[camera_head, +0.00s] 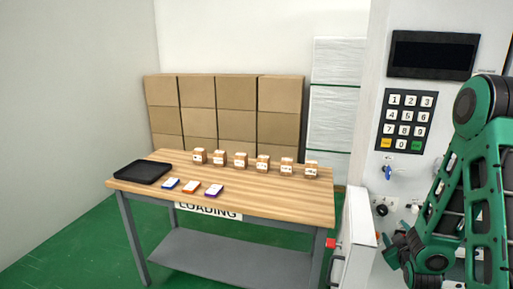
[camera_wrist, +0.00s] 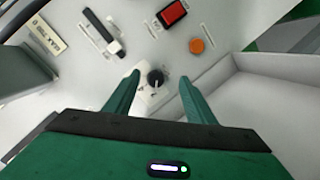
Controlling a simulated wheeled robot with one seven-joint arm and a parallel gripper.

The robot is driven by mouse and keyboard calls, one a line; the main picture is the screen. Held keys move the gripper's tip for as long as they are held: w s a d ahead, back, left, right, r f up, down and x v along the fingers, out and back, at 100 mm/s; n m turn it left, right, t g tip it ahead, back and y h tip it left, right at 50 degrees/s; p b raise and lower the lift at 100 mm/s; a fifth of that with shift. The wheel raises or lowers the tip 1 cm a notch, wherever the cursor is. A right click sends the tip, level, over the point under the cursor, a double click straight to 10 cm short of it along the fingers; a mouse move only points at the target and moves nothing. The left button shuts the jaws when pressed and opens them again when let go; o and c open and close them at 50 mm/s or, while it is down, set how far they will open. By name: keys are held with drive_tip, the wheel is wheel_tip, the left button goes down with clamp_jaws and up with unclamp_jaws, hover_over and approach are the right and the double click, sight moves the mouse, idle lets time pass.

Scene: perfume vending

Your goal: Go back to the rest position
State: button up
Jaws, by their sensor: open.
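My gripper (camera_wrist: 158,82) is open and empty in the wrist view, its two green fingers apart. Between and beyond the fingertips is a black round knob (camera_wrist: 156,77) on the machine's pale panel; I cannot tell how far off it is. In the head view my green gripper (camera_head: 396,246) is at the lower right, close to the front of the white vending machine (camera_head: 377,110). The fingertips are small and partly hidden there.
A wooden table (camera_head: 250,200) bears a black tray (camera_head: 143,171), several small boxes (camera_head: 241,159) and three flat packs (camera_head: 189,187). An open white door (camera_head: 353,240) stands between table and arm. A red button (camera_wrist: 173,13) and black handle (camera_wrist: 103,30) are on the panel.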

drive_tip(key=s+d+r+m+g, duration=0.1)
drive_tip(key=s+r+m+g, duration=0.25)
drive_tip(key=s, duration=0.35)
drive_tip(key=s+d+r+m+g, duration=0.1)
drive_tip(key=s+r+m+g, duration=0.2)
drive_tip(key=s+g, duration=0.35)
drive_tip(key=s+a+r+m+g+y, duration=0.1)
drive_tip(key=s+a+r, duration=0.1)
drive_tip(key=s, duration=0.5)
drive_tip(key=s+a+r+m+g+y, duration=0.1)
drive_tip(key=s+a, duration=0.3)
drive_tip(key=s, duration=0.4)
drive_tip(key=s+a+r+m+g+y, duration=0.2)
drive_tip(key=s+a+r+m+y, duration=0.1)
drive_tip(key=s, duration=0.5)
drive_tip(key=shift+s+r, duration=0.25)
drive_tip(key=shift+r, duration=0.1)
drive_tip(key=shift+a, duration=0.1)
drive_tip(key=shift+w+f, duration=0.25)
drive_tip(key=shift+w, duration=0.4)
